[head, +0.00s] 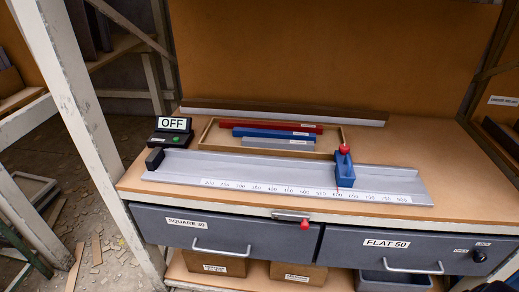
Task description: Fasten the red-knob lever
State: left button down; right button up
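A short grey lever (288,215) with a red knob (305,224) at its right end sits at the bench's front edge, above the left drawer. The knob hangs slightly lower than the bar, in front of the drawer face. A second red knob (344,149) tops a blue block (344,170) on the grey rail (250,172), with a red pointer near 600 on the scale. I cannot tell whether the lever is tight. Neither gripper can be made out in the head view; a dark shape at the bottom right edge is too cut off to identify.
A tray (209,133) holds red, blue and grey bars behind the rail. A display reading OFF (173,124) stands at the left. Drawers SQUARE 30 (225,229) and FLAT 50 (410,250) are below, with boxes on a lower shelf. A white post (80,110) flanks the bench's left side.

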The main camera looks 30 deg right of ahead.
aim_at(304, 225)
jog(key=z, duration=1.1)
